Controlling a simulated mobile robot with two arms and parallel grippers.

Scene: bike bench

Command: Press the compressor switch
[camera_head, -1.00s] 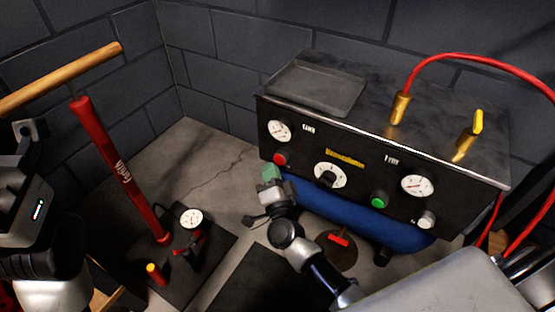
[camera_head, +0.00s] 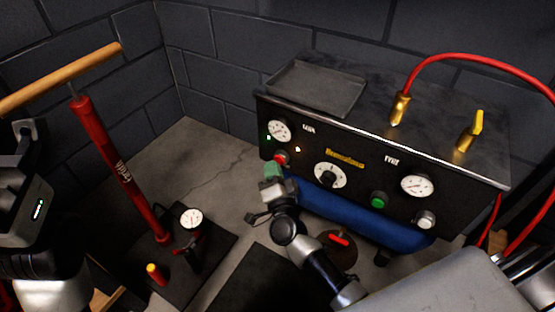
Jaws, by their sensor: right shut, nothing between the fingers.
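The compressor (camera_head: 300,118) is a black box with a blue tank (camera_head: 355,212) beneath it. Its front panel carries a red button (camera_head: 281,158) at the left, a dark rotary knob (camera_head: 329,174) in the middle and a green button (camera_head: 378,200) to the right. Small lights glow on the panel near the left gauge (camera_head: 279,131). My right gripper (camera_head: 273,172) is shut and empty, its greenish tip right at the lower edge of the red button; it looks to be touching it. My left arm is at the left edge, with its fingers out of clear view.
A red floor pump (camera_head: 122,170) with a wooden handle (camera_head: 65,78) stands at the left. A red hose (camera_head: 480,62) arches from a brass fitting (camera_head: 400,107) on the compressor top. A yellow-handled valve (camera_head: 470,130) and an empty tray (camera_head: 318,88) are also on top.

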